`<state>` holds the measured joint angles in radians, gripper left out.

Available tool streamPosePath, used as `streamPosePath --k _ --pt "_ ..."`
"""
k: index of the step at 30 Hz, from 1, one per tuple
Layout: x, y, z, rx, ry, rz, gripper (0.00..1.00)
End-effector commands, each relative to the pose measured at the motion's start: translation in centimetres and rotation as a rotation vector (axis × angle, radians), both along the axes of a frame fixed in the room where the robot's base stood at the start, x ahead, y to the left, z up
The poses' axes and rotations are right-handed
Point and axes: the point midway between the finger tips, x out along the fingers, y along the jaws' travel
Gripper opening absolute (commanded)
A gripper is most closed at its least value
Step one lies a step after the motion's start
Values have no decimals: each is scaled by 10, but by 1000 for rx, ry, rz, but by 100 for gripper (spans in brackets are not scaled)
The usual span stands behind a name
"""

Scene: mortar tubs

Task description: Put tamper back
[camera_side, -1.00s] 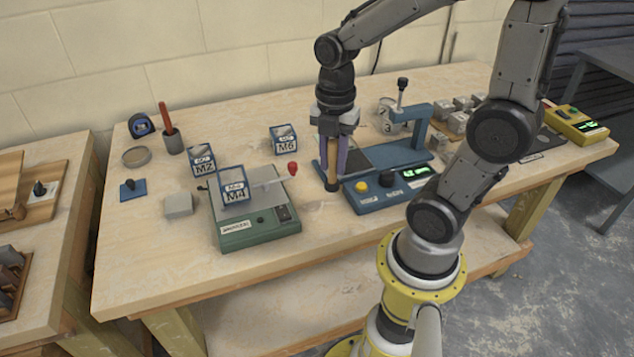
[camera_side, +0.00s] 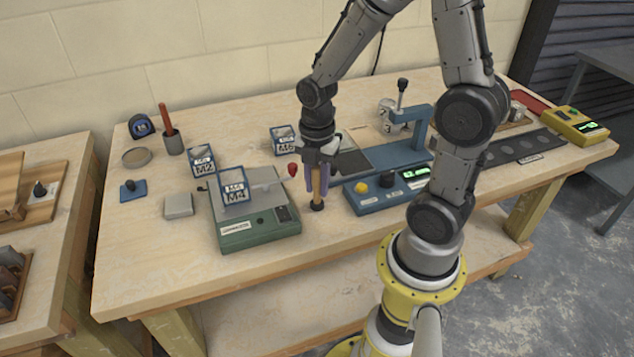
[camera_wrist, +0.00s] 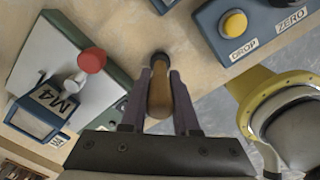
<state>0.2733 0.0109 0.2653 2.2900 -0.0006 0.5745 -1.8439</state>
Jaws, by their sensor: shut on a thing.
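I cannot tell whether the tamper's end touches the table. In the wrist view the tamper (camera_wrist: 160,95) lies between the two purple fingers of my gripper (camera_wrist: 160,78), its dark end past the fingertips.
Tub M4 (camera_side: 234,186) stands on the green device, whose red-knobbed lever (camera_side: 292,170) is close left of my gripper. Tubs M2 (camera_side: 203,161) and M6 (camera_side: 284,141) stand behind. A grey cup (camera_side: 173,143) holds a red-handled tool. The front edge is clear.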

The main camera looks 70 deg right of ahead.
Motion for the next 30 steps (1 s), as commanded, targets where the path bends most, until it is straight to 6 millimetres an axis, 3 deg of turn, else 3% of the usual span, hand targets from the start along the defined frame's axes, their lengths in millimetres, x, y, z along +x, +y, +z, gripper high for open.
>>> streamPosePath --k 4,5,9,20,23,30 --pt "0 0 -4 0 -1 0 0" --pt "0 0 -3 0 0 0 34" --pt "0 0 -3 0 0 0 59" --pt "0 0 1 0 -2 0 59" --pt "1 0 11 -1 -4 0 59" --pt "2 0 59 -3 -9 0 59"
